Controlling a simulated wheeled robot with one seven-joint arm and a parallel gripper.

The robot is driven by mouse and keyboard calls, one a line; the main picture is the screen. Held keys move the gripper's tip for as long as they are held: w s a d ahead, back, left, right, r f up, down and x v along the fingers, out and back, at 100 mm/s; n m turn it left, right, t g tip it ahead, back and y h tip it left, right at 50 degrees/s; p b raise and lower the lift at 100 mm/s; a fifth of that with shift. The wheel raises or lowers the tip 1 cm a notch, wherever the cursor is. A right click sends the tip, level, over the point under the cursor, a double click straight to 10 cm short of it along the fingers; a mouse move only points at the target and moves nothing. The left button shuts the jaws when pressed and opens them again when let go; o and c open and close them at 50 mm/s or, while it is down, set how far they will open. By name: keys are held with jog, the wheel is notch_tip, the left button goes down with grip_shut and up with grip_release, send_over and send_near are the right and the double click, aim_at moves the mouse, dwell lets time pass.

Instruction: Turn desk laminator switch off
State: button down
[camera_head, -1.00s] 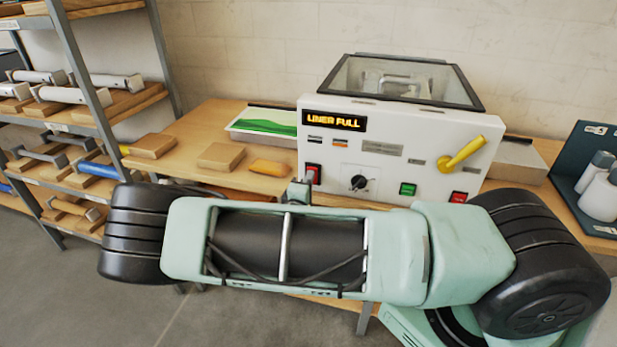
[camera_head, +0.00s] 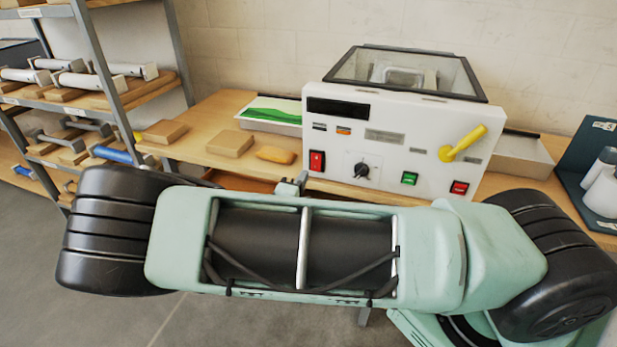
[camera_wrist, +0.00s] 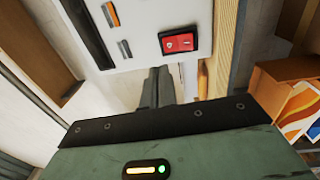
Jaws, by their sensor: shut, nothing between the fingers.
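The white desk laminator (camera_head: 345,185) stands on the wooden table, and its display (camera_head: 335,107) is dark. A red rocker switch (camera_head: 317,160) is at the left of its front panel. The same red switch (camera_wrist: 178,42) shows large in the wrist view, in a black frame with white marks. I cannot tell from its tilt which side is pressed. My gripper (camera_wrist: 158,75) is shut and empty, with its fingertips just below and left of the switch in the wrist view, seemingly apart from it. In the head view my arm hides most of the gripper.
The panel also has a black knob (camera_head: 362,171), a green button (camera_head: 409,178), a second red switch (camera_head: 459,187) and a yellow lever (camera_head: 463,143). Wooden blocks (camera_head: 230,143) lie left of the laminator. A shelf rack (camera_head: 105,60) stands at the far left.

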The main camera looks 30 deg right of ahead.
jog(key=shift+s+a+r+b, duration=0.25)
jog(key=shift+s+a, duration=0.5)
jog(key=shift+a, duration=0.25)
jog(key=shift+s+a+r+b, duration=0.15)
jog(key=shift+s+a+b, duration=0.1)
jog(key=shift+s+a, duration=0.65)
jog(key=shift+w, duration=0.1)
